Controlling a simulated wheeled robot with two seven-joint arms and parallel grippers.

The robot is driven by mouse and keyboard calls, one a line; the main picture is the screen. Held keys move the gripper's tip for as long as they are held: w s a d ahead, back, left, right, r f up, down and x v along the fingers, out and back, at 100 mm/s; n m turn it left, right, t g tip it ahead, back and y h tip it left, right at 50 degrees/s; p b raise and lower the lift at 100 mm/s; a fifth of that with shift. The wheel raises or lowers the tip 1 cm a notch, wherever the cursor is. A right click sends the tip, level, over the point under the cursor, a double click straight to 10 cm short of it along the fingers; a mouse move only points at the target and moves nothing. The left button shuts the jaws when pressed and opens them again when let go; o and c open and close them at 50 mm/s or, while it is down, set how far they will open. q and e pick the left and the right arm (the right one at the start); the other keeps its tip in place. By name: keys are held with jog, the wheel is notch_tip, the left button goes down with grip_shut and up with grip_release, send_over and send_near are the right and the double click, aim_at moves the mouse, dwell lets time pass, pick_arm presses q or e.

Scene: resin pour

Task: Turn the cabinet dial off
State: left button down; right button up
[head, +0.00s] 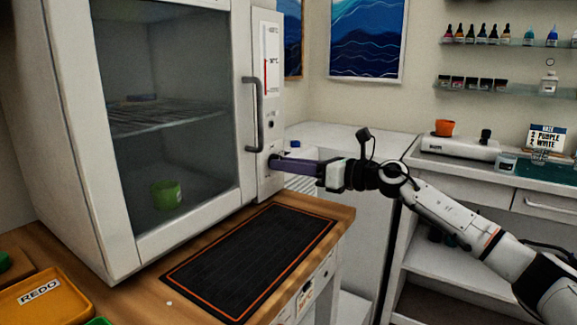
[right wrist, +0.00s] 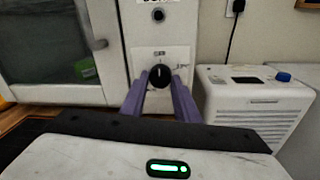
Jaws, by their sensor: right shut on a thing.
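The cabinet (head: 245,100) is a tall white unit with a glass door and a narrow control panel on its right side. The black dial (right wrist: 160,75) is low on that panel, facing the camera in the right wrist view. My right gripper (right wrist: 160,82) has its two purple fingers on either side of the dial and is shut on it. In the head view this gripper (head: 278,161) reaches in from the right, its fingertips at the panel, and the dial is mostly hidden. I cannot read the dial's setting clearly. My left gripper is not in view.
A green cup (head: 166,195) stands inside the closed cabinet. A black mat (head: 250,258) with an orange border lies on the wooden top in front. An orange tray (head: 45,300) marked REDO is at lower left. A white appliance (right wrist: 255,105) stands right of the panel.

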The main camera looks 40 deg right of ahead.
jog(key=o, duration=1)
jog(key=shift+o, duration=0.2)
pick_arm(q)
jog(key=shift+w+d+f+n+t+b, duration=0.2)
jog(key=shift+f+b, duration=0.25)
jog(key=shift+b, duration=0.9)
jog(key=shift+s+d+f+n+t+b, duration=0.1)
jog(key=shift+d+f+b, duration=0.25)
jog(key=shift+b, duration=1)
pick_arm(e)
jog(key=v, duration=1)
jog(key=shift+s, duration=0.15)
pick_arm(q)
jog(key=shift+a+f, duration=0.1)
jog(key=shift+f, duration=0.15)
